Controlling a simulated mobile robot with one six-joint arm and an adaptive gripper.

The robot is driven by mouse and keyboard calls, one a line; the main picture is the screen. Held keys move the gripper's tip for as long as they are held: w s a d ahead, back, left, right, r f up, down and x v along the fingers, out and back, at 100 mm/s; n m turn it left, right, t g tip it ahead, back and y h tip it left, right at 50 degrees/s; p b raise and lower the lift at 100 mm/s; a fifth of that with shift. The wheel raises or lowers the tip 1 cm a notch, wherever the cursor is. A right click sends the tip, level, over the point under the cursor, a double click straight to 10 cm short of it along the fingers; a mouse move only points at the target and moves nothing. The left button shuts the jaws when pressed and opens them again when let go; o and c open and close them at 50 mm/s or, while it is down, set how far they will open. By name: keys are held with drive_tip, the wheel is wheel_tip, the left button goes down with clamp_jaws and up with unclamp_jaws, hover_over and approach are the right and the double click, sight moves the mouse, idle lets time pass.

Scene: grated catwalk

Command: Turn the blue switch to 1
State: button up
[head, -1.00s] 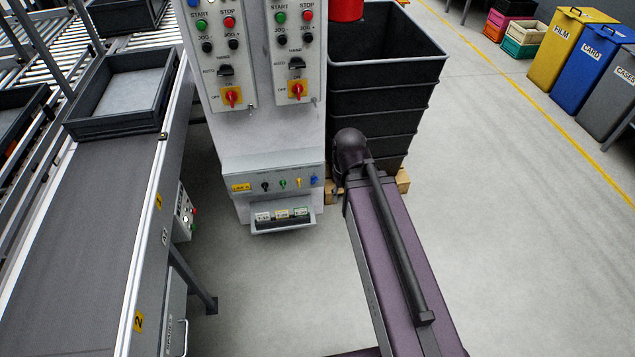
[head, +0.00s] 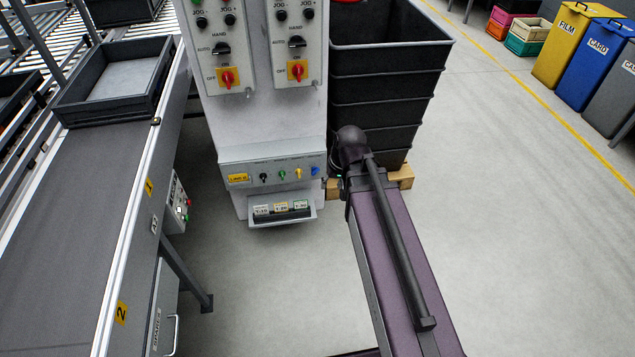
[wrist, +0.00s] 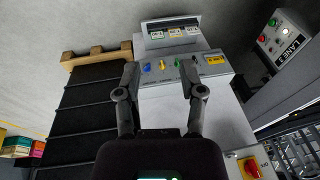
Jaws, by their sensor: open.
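The blue switch (head: 315,171) is the rightmost small knob in a row on the low ledge of the grey control cabinet (head: 272,120). Yellow (head: 298,173), green (head: 282,174) and black (head: 263,176) switches sit left of it. In the wrist view, which is turned round, the blue switch (wrist: 147,67) is at the left of the row, close to the left fingertip in the picture. My gripper (wrist: 159,72) is open and empty, its fingers pointing toward the row. I cannot tell its distance from the panel. The blue switch's position marks are too small to read.
A label tray (head: 282,213) juts out below the switches. Stacked black bins (head: 385,90) on a wooden pallet (head: 400,178) stand right of the cabinet. A conveyor (head: 75,220) runs along the left. Red rotary switches (head: 228,77) are higher on the cabinet.

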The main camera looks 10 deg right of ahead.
drive_tip(key=w+f+m+t+y+b, duration=0.1)
drive_tip(key=w+f+t+y+b, duration=0.15)
drive_tip(key=w+f+b, duration=0.6)
drive_tip(key=w+f+m+t+y+b, duration=0.1)
drive_tip(key=w+f+t+b, duration=0.35)
drive_tip(key=f+b, duration=0.75)
drive_tip(key=m+t+b, duration=0.4)
drive_tip(key=t+b, duration=0.1)
drive_tip(key=b, duration=1.9)
approach(316, 173)
drive_tip(key=s+r, duration=0.1)
drive_tip(key=s, duration=0.3)
drive_tip(key=shift+s+d+r+h, duration=0.15)
drive_tip(key=shift+d+h, duration=0.15)
drive_tip(key=shift+h, duration=0.15)
drive_tip(key=b+x, duration=0.4)
drive_tip(key=x, duration=1)
drive_tip(key=shift+d, duration=0.1)
clamp_jaws()
